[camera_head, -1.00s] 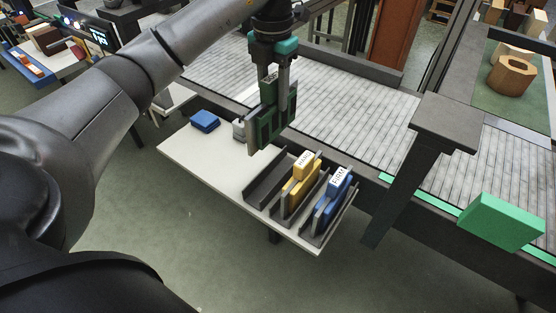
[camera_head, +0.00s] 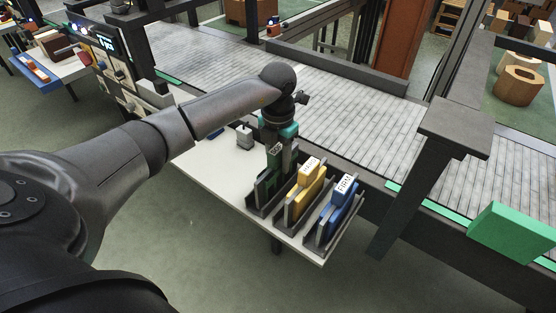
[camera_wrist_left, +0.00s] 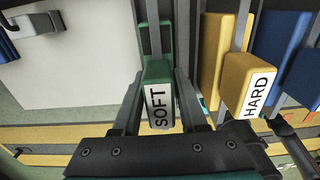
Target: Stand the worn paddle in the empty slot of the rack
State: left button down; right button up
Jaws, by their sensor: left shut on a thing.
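My left gripper (camera_head: 279,157) is shut on a green paddle (camera_head: 265,188), held upright in the leftmost slot of the dark grey rack (camera_head: 313,240). In the left wrist view the paddle's handle (camera_wrist_left: 157,72) reads SOFT and sits between the fingers. Whether the paddle touches the slot's bottom is hidden. A yellow paddle (camera_head: 304,192) marked HARD stands in the middle slot, and a blue paddle (camera_head: 339,203) marked FIRM in the right one. The yellow paddle also shows in the left wrist view (camera_wrist_left: 242,80). My right gripper is not in view.
The rack stands at the right end of a white table (camera_head: 212,172). A small grey object (camera_head: 244,138) and a partly hidden blue block (camera_head: 215,133) lie behind. A roller conveyor (camera_head: 340,110) runs behind the table, with a dark post (camera_head: 405,195) to the right.

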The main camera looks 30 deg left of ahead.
pick_arm(q)
jog(key=shift+f, duration=0.1)
jog(key=shift+c, duration=2.2)
grip_release()
jog(key=shift+r, duration=0.4)
notch_tip(320, 180, up, 11)
jog(key=shift+r+p, duration=0.2)
jog(key=shift+p, duration=0.5)
